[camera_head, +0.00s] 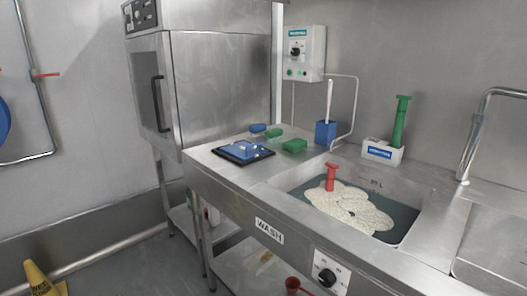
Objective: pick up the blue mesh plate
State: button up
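A flat, square blue piece with a dark border (240,151) lies on the left end of the steel counter, near its front edge. It is the blue thing most like a plate, but I cannot make out any mesh, and pale patches show on its top. A round blue thing (3,122), cut off by the left picture edge, is against the wall; I cannot tell what it is. My gripper is not in view.
A blue holder (325,132) stands farther right. The sink (402,226) holds pale foam and a red-handled tool (331,176). A steel machine (185,90) rises at the left; a yellow sign (40,279) stands on the floor.

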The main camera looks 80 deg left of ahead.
aim_at(243, 150)
jog(key=u, duration=1.55)
jog(key=i+j+u, duration=0.15)
jog(key=j+u, duration=0.25)
jog(key=i+j+u, duration=0.2)
jog(key=u, duration=0.2)
jog(key=i+j+u, duration=0.2)
jog(key=u, duration=0.15)
